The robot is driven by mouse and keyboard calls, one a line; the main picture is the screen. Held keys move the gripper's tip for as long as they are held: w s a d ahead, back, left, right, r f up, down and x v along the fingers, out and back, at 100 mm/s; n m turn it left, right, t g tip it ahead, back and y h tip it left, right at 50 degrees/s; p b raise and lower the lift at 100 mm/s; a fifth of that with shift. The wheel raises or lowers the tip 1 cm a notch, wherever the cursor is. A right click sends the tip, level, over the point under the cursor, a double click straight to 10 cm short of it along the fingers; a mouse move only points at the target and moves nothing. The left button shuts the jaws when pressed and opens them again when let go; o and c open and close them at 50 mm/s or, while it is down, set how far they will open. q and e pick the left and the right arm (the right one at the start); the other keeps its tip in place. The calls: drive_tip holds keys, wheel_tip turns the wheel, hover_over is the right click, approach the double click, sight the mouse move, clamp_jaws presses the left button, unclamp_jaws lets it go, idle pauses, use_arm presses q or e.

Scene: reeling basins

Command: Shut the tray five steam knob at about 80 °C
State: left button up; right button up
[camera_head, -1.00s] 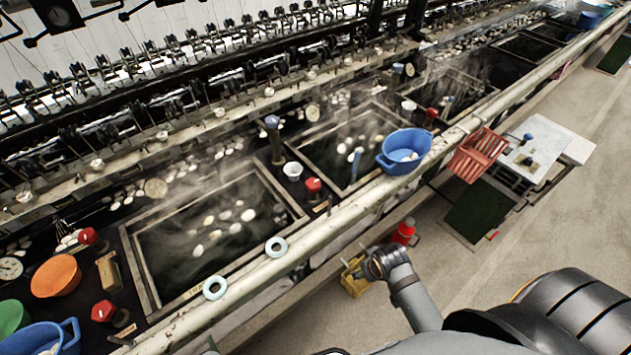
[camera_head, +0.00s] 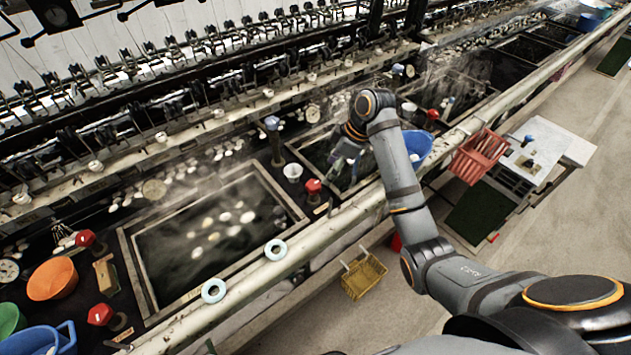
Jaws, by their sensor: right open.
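Several red steam knobs show along the basins. One red knob (camera_head: 313,187) stands between the two nearest steaming basins, beside a white cup (camera_head: 292,171). Two more red knobs, the upper left knob (camera_head: 86,238) and the lower left knob (camera_head: 100,314), stand left of the near basin. I cannot tell which knob is tray five's. My left gripper is not in view.
A blue tub (camera_head: 418,146) is partly behind my right arm. A blue-topped post (camera_head: 273,137) stands behind the white cup. A yellow basket (camera_head: 363,277) is below the rail.

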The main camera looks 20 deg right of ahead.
sight(314, 184)
drive_tip(key=shift+n, duration=0.4)
drive_tip(key=x, duration=0.3)
drive_tip(key=p+x, duration=0.1)
drive_tip(key=x, duration=0.2)
drive_tip(key=w+x, duration=0.1)
drive_tip(key=x, duration=0.2)
drive_tip(key=shift+w+a+r+p, duration=0.1)
drive_tip(key=shift+a+r+p, duration=0.15)
drive_tip(key=shift+a+p, duration=0.15)
drive_tip(key=c, duration=1.1)
drive_tip(key=shift+r, duration=0.1)
drive_tip(key=shift+c, duration=0.3)
